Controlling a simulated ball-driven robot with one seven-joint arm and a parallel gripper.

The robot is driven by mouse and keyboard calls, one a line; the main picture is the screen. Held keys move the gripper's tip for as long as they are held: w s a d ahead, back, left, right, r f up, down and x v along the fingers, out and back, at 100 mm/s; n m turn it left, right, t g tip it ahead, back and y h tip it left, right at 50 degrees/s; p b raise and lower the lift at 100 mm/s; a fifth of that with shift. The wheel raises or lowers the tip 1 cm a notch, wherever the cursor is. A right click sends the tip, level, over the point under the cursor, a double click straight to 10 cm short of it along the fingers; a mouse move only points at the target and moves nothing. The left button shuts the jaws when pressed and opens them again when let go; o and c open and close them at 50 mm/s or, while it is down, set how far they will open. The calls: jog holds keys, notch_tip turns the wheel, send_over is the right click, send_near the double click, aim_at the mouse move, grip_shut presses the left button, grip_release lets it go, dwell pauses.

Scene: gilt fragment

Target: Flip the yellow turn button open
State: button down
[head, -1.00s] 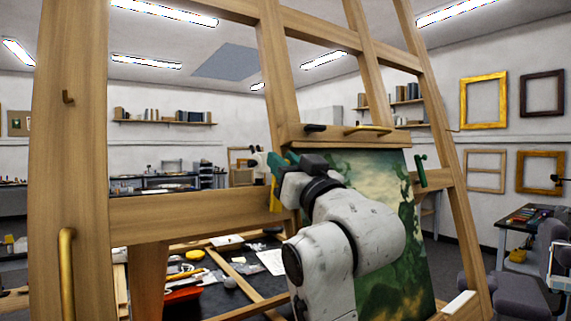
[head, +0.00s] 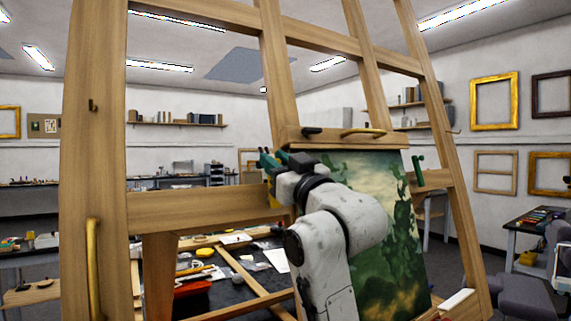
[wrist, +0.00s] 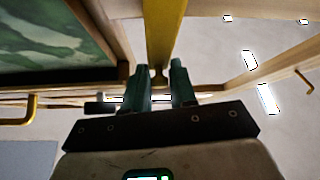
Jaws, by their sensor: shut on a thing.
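The yellow turn button (wrist: 165,38) is a long flat yellow bar at the top middle of the wrist view, its narrow end reaching down between my fingers. In the head view only a small part of it (head: 271,189) shows at the easel's left crossbar junction, largely hidden by my arm. My gripper (wrist: 163,72) has dark green fingers, one on each side of the bar's narrow end, and is shut on it. In the head view my gripper (head: 268,160) is beside the easel's middle post.
The wooden easel (head: 93,150) surrounds my arm. A green landscape painting (head: 400,240) stands right behind the arm. A green turn button (head: 417,171) is on the painting's right side. Brass handles (head: 93,265) stick out. A cluttered dark table (head: 225,292) lies behind.

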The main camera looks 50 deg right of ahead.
jog(key=shift+w+f+n+y, duration=0.1)
jog(key=shift+n+y, duration=0.5)
jog(key=shift+n, duration=0.1)
jog(key=c, duration=1.2)
grip_release()
jog(key=shift+a, duration=0.1)
jog(key=b+v, duration=0.3)
jog(key=v, duration=0.8)
jog(key=shift+w+f, duration=0.1)
